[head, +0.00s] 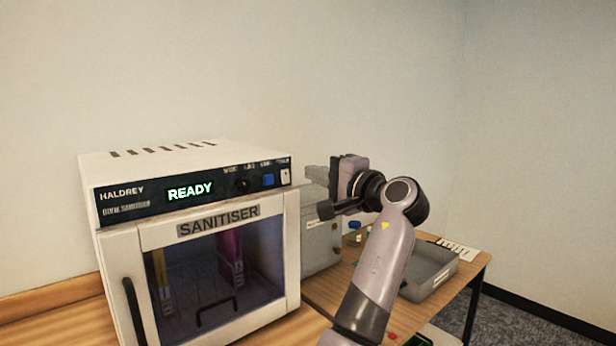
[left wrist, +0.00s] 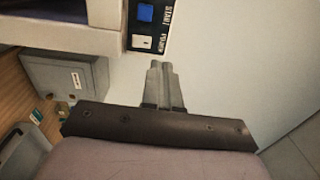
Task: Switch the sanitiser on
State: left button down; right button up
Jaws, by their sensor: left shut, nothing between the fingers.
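The sanitiser (head: 195,235) is a white cabinet with a glass door, which looks shut. Its black front panel shows a lit green "READY" display (head: 190,190), a dark knob (head: 241,184), a blue button (head: 268,180) and a white switch (head: 285,176). In the left wrist view the blue button (left wrist: 145,12) is labelled "START" and the white switch (left wrist: 142,42) "POWER". My left gripper (head: 316,175) is shut and empty, just right of the panel's end. Its fingertips (left wrist: 160,66) show just below the switch in the wrist view, apparently apart from it. My right gripper is not in view.
A yellow item (head: 162,283) and a magenta item (head: 231,258) stand inside the sanitiser. A grey box (head: 320,240) stands beside it. A grey tray (head: 430,272) lies on the wooden table at the right. The wall behind is bare.

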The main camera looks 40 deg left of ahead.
pick_arm(q)
jog(key=d+r+b, duration=0.1)
jog(key=d, duration=0.5)
jog(key=shift+s+d, duration=0.3)
